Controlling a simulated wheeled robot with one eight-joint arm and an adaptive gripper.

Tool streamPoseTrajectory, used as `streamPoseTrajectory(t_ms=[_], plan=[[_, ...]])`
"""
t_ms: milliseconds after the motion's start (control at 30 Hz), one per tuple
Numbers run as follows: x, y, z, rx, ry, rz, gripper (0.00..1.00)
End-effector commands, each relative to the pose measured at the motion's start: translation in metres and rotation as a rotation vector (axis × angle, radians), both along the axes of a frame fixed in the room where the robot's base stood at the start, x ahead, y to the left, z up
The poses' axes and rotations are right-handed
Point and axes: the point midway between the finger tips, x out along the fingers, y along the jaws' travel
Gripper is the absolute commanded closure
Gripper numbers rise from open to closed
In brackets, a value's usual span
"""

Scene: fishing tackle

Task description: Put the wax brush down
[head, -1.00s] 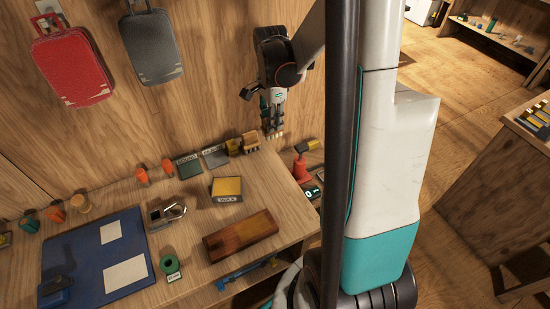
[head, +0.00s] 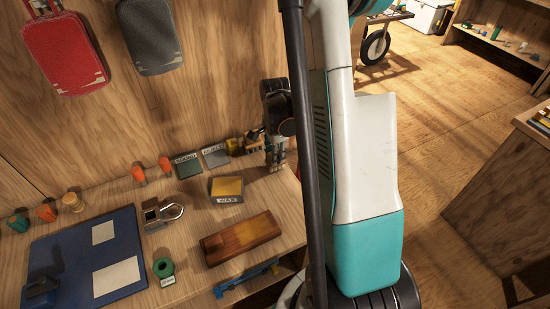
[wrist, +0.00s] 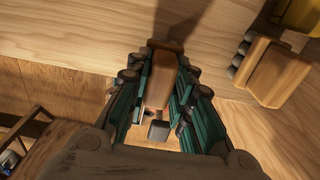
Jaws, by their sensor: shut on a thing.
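My gripper (head: 276,166) is low over the far right end of the workbench (head: 285,205). In the wrist view, its green-sided fingers (wrist: 160,100) are shut on the wax brush (wrist: 163,62), a narrow wooden block between them. A small dark grey block (wrist: 159,130) shows below the brush in that view. In the head view the held brush is mostly hidden by the gripper. I cannot tell whether it touches the bench top.
A second wooden brush (wrist: 275,77) with dark bristles lies to the right in the wrist view. A yellow-topped block (head: 228,187), a brown wooden block (head: 240,238), a metal clamp-like item (head: 163,213) and a blue mat (head: 75,265) occupy the bench. The wooden wall (head: 215,80) stands behind.

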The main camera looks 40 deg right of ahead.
Motion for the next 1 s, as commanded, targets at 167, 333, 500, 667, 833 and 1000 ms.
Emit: streamPoseTrajectory(t_ms=[167,333,500,667,833,1000], plan=[[0.0,0.0,-0.006,0.0,0.0,0.0,1.0],[0.0,0.0,-0.006,0.0,0.0,0.0,1.0],[0.0,0.0,-0.008,0.0,0.0,0.0,0.61],[0.0,0.0,-0.008,0.0,0.0,0.0,0.59],[0.0,0.0,-0.008,0.0,0.0,0.0,0.59],[0.0,0.0,0.001,0.0,0.0,0.0,0.59]])
